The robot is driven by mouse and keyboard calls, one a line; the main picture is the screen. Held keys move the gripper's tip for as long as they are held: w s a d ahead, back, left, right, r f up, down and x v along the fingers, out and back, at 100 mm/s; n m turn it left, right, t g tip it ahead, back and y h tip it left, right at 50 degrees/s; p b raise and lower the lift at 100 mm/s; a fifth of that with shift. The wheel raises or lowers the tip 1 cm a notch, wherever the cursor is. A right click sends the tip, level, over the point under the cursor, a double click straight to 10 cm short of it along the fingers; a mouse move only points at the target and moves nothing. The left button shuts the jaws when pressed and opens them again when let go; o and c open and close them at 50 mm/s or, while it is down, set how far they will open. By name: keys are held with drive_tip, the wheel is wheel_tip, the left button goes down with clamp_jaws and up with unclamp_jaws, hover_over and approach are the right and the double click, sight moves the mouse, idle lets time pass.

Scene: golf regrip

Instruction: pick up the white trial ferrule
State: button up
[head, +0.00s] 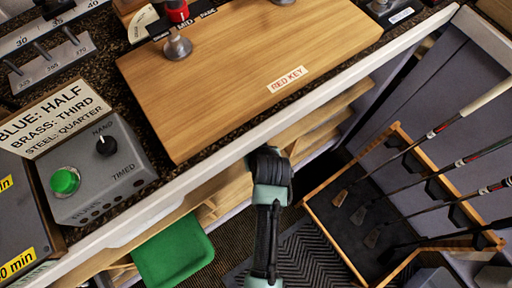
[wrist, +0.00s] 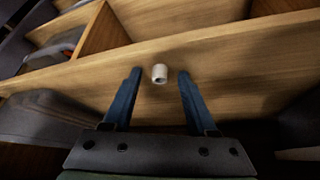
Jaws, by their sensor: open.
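The white trial ferrule (wrist: 159,74) shows in the wrist view as a small pale cylinder with a dark hole in its near end. It lies on a light wooden shelf board (wrist: 75,76). My gripper (wrist: 159,75) is open, with one dark blue finger on each side of the ferrule and visible gaps on both sides. I cannot tell whether the fingertips are at the ferrule's height. In the head view my arm reaches down at the bench's front edge; the gripper's fingers and the ferrule are hidden there.
A wooden divider (wrist: 103,32) stands behind the shelf board at left. In the head view, the bench edge (head: 330,108) overhangs wooden shelves (head: 330,125). A green bin (head: 172,250) is low at left. A rack (head: 350,262) of golf clubs stands at right.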

clamp_jaws()
drive_tip(key=shift+r, duration=0.1)
idle(0.3)
drive_tip(key=shift+r, duration=0.6)
drive_tip(key=s+d+p, duration=0.1)
drive_tip(key=s+d, duration=0.3)
drive_tip(key=s, duration=1.3)
drive_tip(key=shift+s, duration=0.3)
